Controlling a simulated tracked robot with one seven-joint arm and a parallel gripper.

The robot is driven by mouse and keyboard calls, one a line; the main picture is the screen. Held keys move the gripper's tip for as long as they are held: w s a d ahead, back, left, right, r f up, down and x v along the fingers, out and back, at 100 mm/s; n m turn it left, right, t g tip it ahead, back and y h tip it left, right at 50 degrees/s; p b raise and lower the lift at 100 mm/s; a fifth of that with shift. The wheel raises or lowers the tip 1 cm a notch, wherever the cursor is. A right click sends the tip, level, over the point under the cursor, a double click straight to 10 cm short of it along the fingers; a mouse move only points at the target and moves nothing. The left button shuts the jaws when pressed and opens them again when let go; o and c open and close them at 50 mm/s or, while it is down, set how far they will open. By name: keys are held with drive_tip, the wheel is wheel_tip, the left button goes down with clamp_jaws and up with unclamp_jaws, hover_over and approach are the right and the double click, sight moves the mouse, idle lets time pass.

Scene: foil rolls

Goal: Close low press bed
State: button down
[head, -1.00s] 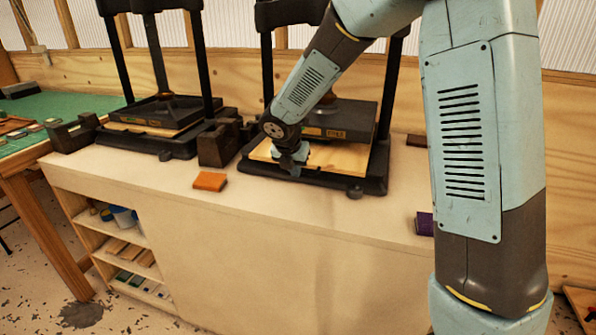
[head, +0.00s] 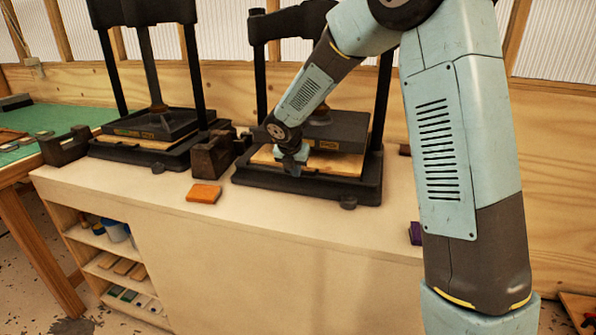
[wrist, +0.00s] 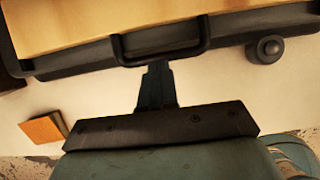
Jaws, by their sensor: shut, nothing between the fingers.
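The right press (head: 340,135) has a light wooden bed board (head: 330,165) on its dark base frame (head: 320,188), under a dark upper plate. A strip of the board shows at the front, beyond the plate. My gripper (head: 290,170) is shut and empty at the front edge of this bed, left of its middle. In the wrist view my gripper (wrist: 157,75) points at a dark handle bar (wrist: 162,58) on the bed's front edge. Its tips are at or just touching the bar; contact is not certain. The board (wrist: 110,18) also shows beyond the handle.
A second press (head: 150,135) stands to the left, its board mostly under its plate. Dark blocks (head: 212,157) sit between the presses. An orange block (head: 204,193) lies on the bench top (head: 130,185), and a purple one (head: 416,232) is at right. The bench front is clear.

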sight(342, 174)
drive_tip(key=s+a+r, duration=0.3)
drive_tip(key=s+r, duration=0.4)
drive_tip(key=r, duration=0.1)
drive_tip(key=s+d+r, duration=0.2)
drive_tip(key=s+d, duration=0.5)
drive_tip(key=d, duration=0.4)
drive_tip(key=w+d+f, duration=0.3)
drive_tip(key=w+f, duration=0.4)
drive_tip(key=f, duration=0.2)
drive_tip(key=shift+d+f+g, duration=0.3)
drive_tip(key=shift+d, duration=0.1)
drive_tip(key=w+d, duration=0.1)
drive_tip(key=w, duration=0.3)
drive_tip(key=w+d, duration=0.1)
drive_tip(key=w, duration=0.1)
drive_tip(key=shift+w+d, duration=0.3)
drive_tip(key=shift+w, duration=0.1)
